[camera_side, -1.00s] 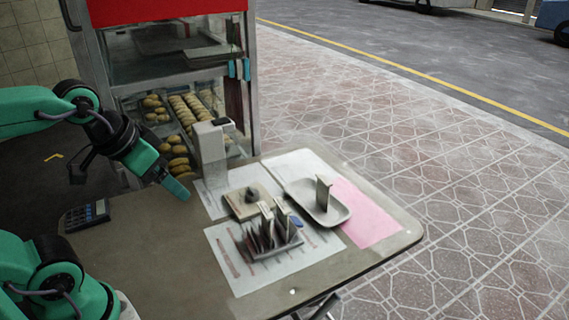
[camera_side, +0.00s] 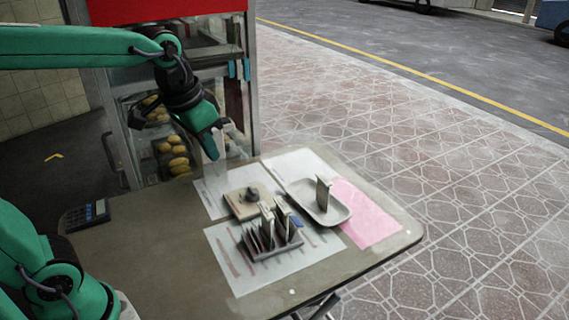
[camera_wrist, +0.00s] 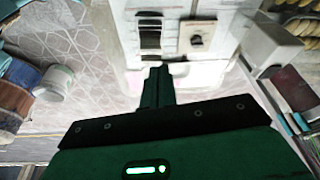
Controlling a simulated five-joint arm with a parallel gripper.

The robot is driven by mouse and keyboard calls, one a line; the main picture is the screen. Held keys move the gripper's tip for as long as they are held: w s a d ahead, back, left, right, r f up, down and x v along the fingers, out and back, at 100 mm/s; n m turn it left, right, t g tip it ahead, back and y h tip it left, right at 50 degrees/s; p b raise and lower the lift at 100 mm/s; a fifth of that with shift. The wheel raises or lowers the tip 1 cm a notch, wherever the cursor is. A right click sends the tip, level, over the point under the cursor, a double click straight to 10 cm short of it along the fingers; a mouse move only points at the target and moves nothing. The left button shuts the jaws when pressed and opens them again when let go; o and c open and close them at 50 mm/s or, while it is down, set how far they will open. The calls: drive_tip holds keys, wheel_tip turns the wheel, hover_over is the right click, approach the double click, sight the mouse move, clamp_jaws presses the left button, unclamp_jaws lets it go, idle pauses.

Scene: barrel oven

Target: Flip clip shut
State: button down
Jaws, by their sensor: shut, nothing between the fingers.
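A pale upright block (camera_side: 214,148) stands at the table's back edge by the glass case. My gripper (camera_side: 213,124) is shut and empty, at its top in the side view and covering its upper part. I cannot tell if they touch. In the wrist view the block (camera_wrist: 275,48) is at upper right, apart from my shut fingers (camera_wrist: 160,72). I cannot make out which part is the clip or its state.
A white tray (camera_side: 337,213) with an upright pale piece stands at right on pink and white paper. A calculator (camera_side: 88,214) lies at left. A glass case with baked goods (camera_side: 175,155) stands behind. The table's front left is clear.

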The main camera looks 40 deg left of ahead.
drive_tip(key=w+d+f+m+g, duration=0.1)
drive_tip(key=w+d+f, duration=0.1)
drive_tip(key=w, duration=0.4)
drive_tip(key=w+d+f+m+g, duration=0.1)
drive_tip(key=w+d+g, duration=0.1)
drive_tip(key=w, duration=0.4)
drive_tip(key=m+g, duration=0.1)
drive_tip(key=g, duration=0.1)
approach(291, 226)
drive_tip(key=w+d+r, duration=0.2)
drive_tip(key=w+r, duration=0.1)
drive_tip(key=w, duration=0.2)
drive_tip(key=shift+w+d+f+g+y, duration=0.15)
drive_tip(key=shift+f+g+y, duration=0.15)
drive_tip(key=shift+f, duration=0.65)
drive_tip(key=shift+f, duration=0.1)
drive_tip(key=shift+s+a+f, duration=0.15)
drive_tip(key=shift+s+f, duration=0.15)
drive_tip(key=shift+f, duration=1.3)
drive_tip(key=shift+s+a+f, duration=0.15)
drive_tip(key=shift+s+f, duration=0.1)
drive_tip(key=shift+f, duration=1.4)
drive_tip(key=shift+s+a+f, duration=0.1)
drive_tip(key=shift+s+f, duration=0.2)
drive_tip(key=shift+f, duration=1.3)
